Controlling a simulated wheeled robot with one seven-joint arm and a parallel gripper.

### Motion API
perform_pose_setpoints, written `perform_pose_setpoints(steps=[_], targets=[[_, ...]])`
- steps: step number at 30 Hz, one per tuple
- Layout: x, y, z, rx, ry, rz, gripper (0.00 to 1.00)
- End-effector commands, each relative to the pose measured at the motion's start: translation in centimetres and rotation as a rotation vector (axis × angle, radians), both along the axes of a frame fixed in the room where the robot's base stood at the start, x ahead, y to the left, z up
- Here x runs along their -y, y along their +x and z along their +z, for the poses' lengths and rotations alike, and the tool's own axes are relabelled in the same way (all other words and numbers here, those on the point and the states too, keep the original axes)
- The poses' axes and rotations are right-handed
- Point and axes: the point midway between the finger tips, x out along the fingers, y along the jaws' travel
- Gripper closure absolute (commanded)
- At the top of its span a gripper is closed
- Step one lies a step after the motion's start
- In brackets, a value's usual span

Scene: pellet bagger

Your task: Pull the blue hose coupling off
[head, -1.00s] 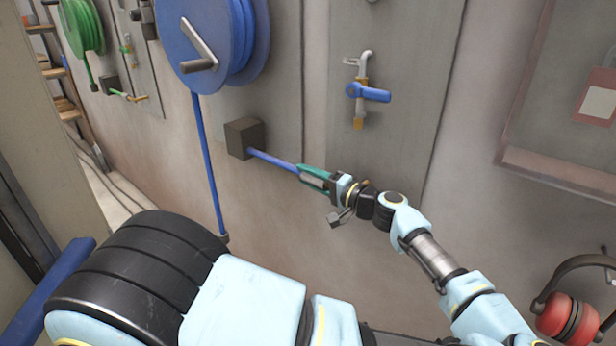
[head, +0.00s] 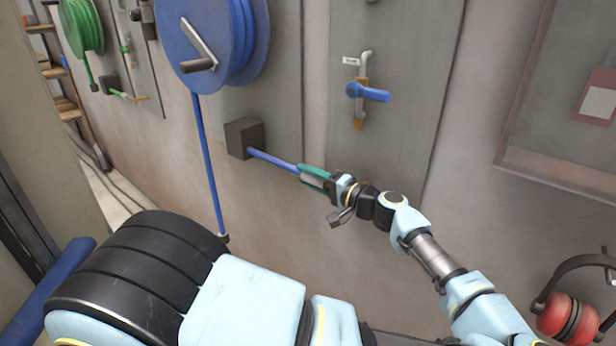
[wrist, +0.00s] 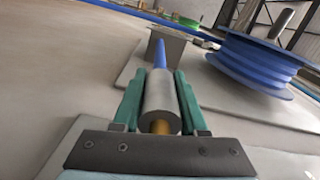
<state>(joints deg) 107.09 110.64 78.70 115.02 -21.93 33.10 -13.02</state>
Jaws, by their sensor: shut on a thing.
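The blue hose coupling shows in the wrist view as a grey cylinder (wrist: 161,100) with a brass end, at the end of a short blue hose (head: 272,160). My gripper (head: 314,176) is shut on it, with one green finger on each side; the gripper also shows in the wrist view (wrist: 160,98). The blue hose runs from the coupling into a dark block (head: 244,138) on the wall. In the head view the fingers hide most of the coupling.
A blue hose reel (head: 212,40) with a crank is on the wall above the block. A pipe outlet with a blue-handled valve (head: 370,93) is on a grey panel to the right. Red ear defenders (head: 572,316) hang at lower right. A green reel (head: 80,27) is at far left.

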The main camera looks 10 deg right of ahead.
Motion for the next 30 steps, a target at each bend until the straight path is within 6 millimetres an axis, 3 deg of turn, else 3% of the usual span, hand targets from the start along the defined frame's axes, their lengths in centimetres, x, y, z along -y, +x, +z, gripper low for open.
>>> perform_pose_setpoints(steps=[7, 17, 26, 27, 30], targets=[[-0.1, 0.2, -0.2, -0.002, -0.001, 0.001, 1.00], [-3.3, 3.5, -0.2, -0.002, 0.000, 0.001, 1.00], [-3.5, 3.7, -0.1, -0.001, 0.001, 0.001, 1.00], [-3.5, 3.7, -0.1, 0.000, 0.001, 0.001, 0.53], [-3.5, 3.6, 0.0, 0.000, 0.001, 0.001, 0.42]])
